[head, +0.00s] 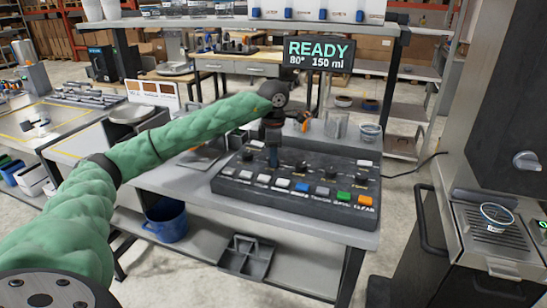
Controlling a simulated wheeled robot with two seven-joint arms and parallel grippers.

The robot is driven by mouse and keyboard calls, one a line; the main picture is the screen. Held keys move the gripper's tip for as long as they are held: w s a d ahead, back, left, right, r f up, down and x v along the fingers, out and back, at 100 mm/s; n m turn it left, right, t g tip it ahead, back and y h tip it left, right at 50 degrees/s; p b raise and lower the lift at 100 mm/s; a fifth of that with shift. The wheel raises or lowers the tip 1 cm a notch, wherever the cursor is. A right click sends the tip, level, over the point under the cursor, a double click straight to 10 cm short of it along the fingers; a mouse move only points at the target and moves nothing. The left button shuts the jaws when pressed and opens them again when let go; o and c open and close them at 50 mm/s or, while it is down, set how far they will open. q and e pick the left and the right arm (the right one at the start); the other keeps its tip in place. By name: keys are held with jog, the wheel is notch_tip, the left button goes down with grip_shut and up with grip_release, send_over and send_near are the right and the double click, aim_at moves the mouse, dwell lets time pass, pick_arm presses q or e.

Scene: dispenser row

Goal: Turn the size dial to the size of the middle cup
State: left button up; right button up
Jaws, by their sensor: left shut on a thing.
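A dark control panel (225,185) lies on the grey table, with a row of black knobs along its back and coloured buttons along its front. My left gripper (273,158) points down at the back left of the panel and is shut on a dial there. The gripper hides most of this dial, and its label is too small to read. The display (319,54) above reads "READY", "80°" and "150 ml". One cup (496,215) stands on the machine tray at the right. A small round vessel (370,132) stands behind the panel. I cannot tell which cup is the middle one.
Uncovered knobs (302,168) stand right of my gripper, close by. A green button (343,196) and an orange button (365,199) are at the panel's front right. A blue bucket (167,222) and a dark tray (247,256) are on the lower shelf.

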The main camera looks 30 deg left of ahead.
jog(key=shift+a+f, duration=0.1)
jog(key=shift+a, duration=0.05)
dwell(0.4)
pick_arm(q)
jog(key=o, duration=1)
notch_tip(320, 180, up, 8)
jog(key=shift+f+b, duration=0.2)
jog(key=shift+b, duration=0.4)
jog(key=shift+r, duration=0.15)
pick_arm(e)
jog(key=shift+t, duration=0.3)
jog(key=f, duration=0.5)
jog(key=shift+w+a, duration=0.3)
jog(key=shift+w, duration=0.1)
jog(key=shift+w+d+r, duration=0.1)
jog(key=shift+r, duration=0.25)
